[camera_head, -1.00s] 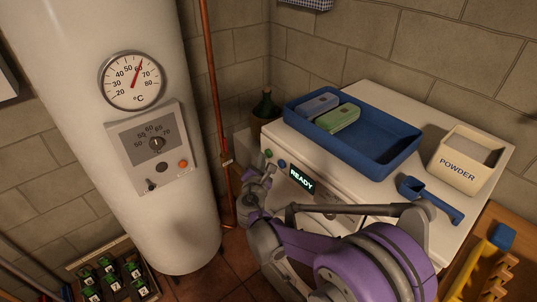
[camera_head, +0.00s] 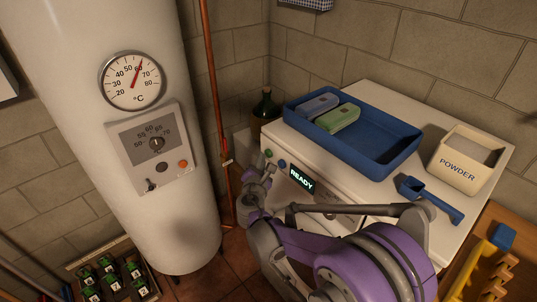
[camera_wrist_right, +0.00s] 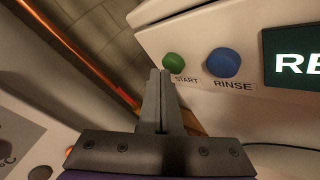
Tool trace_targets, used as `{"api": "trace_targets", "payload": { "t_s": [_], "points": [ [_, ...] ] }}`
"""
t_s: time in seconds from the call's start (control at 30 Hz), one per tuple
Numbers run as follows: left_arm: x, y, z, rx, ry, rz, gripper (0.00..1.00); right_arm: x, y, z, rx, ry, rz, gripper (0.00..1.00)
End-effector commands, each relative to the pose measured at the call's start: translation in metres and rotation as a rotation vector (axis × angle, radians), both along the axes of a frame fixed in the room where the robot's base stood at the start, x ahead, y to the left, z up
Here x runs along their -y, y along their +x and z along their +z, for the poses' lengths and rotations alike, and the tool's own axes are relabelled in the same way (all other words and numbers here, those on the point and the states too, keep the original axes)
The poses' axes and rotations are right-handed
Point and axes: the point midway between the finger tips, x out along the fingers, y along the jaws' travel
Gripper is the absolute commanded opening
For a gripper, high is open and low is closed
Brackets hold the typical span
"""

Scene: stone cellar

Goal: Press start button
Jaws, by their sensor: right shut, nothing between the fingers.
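The green start button (camera_wrist_right: 174,62) sits on the machine's white front panel, with the label START under it. In the head view it is a small green dot (camera_head: 268,153) at the panel's left end. My right gripper (camera_wrist_right: 159,75) is shut and empty. Its fingertips are just beside and below the green button in the wrist view; whether they touch it I cannot tell. In the head view the right gripper (camera_head: 268,169) is close in front of the panel's left end. My left gripper is not in view.
A blue RINSE button (camera_wrist_right: 224,62) is right of the green one, then the READY display (camera_head: 302,179). A blue tray (camera_head: 390,165), a POWDER box (camera_head: 460,173) and a blue scoop (camera_head: 432,197) are on the machine. A white boiler (camera_head: 75,150) stands at left.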

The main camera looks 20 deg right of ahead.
Motion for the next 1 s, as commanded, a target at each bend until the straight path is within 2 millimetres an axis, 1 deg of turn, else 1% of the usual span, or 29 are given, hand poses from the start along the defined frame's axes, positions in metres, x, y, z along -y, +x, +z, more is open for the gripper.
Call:
{"api": "trace_targets", "payload": {
  "t_s": [0.57, 0.83, 1.0],
  "points": [
    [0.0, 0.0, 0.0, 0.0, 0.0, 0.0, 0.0, 0.0003, 0.0001, 0.0, 0.0, 0.0, 0.0, 0.0],
    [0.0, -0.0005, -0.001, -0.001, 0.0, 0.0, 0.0, 0.0081, 0.0028, -0.0003, -0.001, 0.0, -0.001, 0.0],
    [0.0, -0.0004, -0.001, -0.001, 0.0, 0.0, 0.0, 0.009, 0.0032, 0.0, 0.0, 0.0, -0.001, 0.0]
  ]
}}
